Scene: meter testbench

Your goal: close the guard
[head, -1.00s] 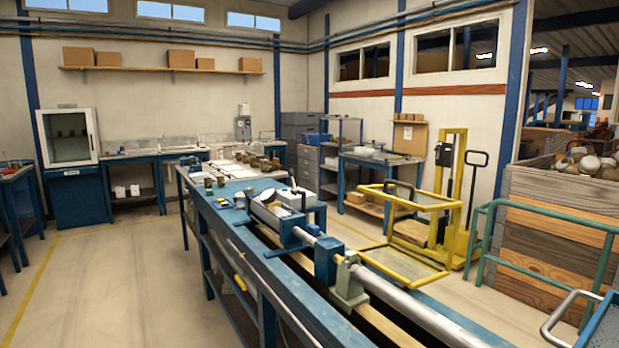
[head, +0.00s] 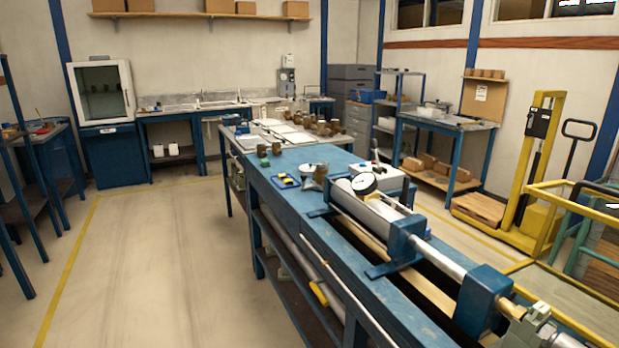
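The guard (head: 563,317) is a yellow tubular frame with clear panels at the far right of the head view, beside the testbench. Only part of it shows; the right edge of the picture cuts it off. Its upper frame stands out from the bench on the far side, and the bench's tube is uncovered, so the guard looks open. The testbench (head: 290,205) is long and blue, with a grey cylinder (head: 372,222), a round dial gauge (head: 364,184) and blue clamp blocks (head: 483,300). Neither of my grippers is in view.
Open floor (head: 175,270) lies left of the bench, with a yellow line (head: 70,268) along it. A yellow lift truck (head: 535,160) stands behind the bench at right. A white-doored cabinet (head: 102,92) and blue tables stand along the back wall.

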